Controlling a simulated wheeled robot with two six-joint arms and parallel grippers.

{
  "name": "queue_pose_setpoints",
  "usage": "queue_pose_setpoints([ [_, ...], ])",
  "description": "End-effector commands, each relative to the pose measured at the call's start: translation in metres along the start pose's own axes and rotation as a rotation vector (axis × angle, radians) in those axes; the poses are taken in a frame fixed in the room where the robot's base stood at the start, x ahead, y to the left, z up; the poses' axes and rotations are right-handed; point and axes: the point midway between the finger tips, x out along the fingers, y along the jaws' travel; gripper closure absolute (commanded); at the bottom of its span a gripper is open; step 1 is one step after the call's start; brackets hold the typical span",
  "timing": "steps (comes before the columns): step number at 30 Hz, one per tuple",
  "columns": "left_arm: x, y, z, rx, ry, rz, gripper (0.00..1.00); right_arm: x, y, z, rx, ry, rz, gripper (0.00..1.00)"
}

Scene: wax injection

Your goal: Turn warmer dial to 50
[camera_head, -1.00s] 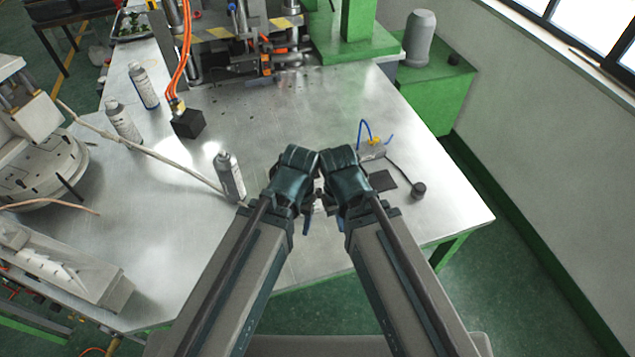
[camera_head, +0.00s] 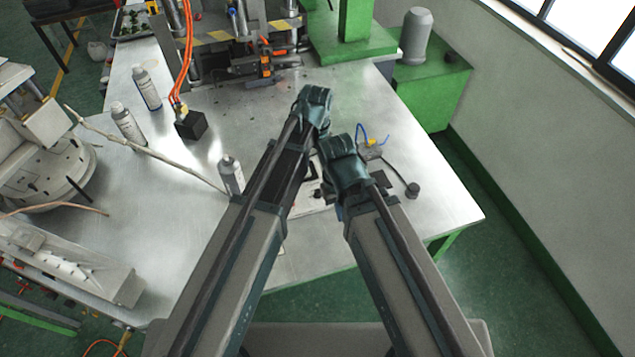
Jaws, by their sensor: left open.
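I cannot make out a warmer dial or a 50 mark for certain. A small grey metal device (camera_head: 369,151) with a yellow part and blue tubes sits on the table just right of my right wrist. A dark cable runs from near it to a small black round piece (camera_head: 412,190). My left gripper (camera_head: 311,170) is open below its raised wrist, over the middle of the table, left of the grey device. Its fingertips are hard to see against dark parts and a pale sheet. My right gripper is mostly hidden under its own wrist, left of the device.
A spray can (camera_head: 231,174) stands close left of my left forearm. Two more cans (camera_head: 146,88) and a black block (camera_head: 190,125) stand farther left on the metal table (camera_head: 250,115). A press (camera_head: 265,55) is at the back.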

Motion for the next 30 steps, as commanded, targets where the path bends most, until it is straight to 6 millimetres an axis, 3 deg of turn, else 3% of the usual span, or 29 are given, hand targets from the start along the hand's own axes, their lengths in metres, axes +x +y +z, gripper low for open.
queue_pose_setpoints([
  [3, -0.004, -0.002, -0.01, 0.006, 0.004, 0.005, 0.37, -0.004, 0.001, 0.0, -0.002, 0.0, 0.001, 1.0],
  [14, 0.008, -0.001, -0.009, 0.006, 0.004, 0.005, 0.37, 0.008, -0.001, 0.0, -0.004, 0.0, 0.001, 1.0],
  [30, 0.076, -0.001, -0.009, 0.006, 0.004, 0.005, 0.37, 0.076, -0.007, -0.004, -0.006, 0.0, 0.002, 1.0],
])
